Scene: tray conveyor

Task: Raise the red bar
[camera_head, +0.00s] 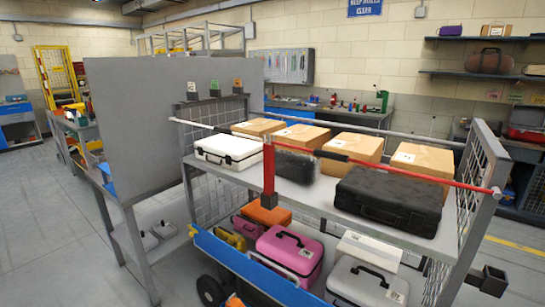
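The red bar (420,175) runs across the front of a grey cart, above its upper shelf. Its right end meets the cart's right post, and its left part meets a short upright red post (268,170). A pale length of rod (195,124) continues to the left of that post. The bar lies roughly level, in front of the cases and boxes. Neither of my grippers can be made out in this view, and nothing is seen holding the bar.
The cart's upper shelf (310,190) holds a white case (228,150), a black case (390,198) and several cardboard boxes. More cases, including a pink one (290,252), sit below behind a blue rail (255,272). A grey panel (165,125) stands left. Floor is clear at far left.

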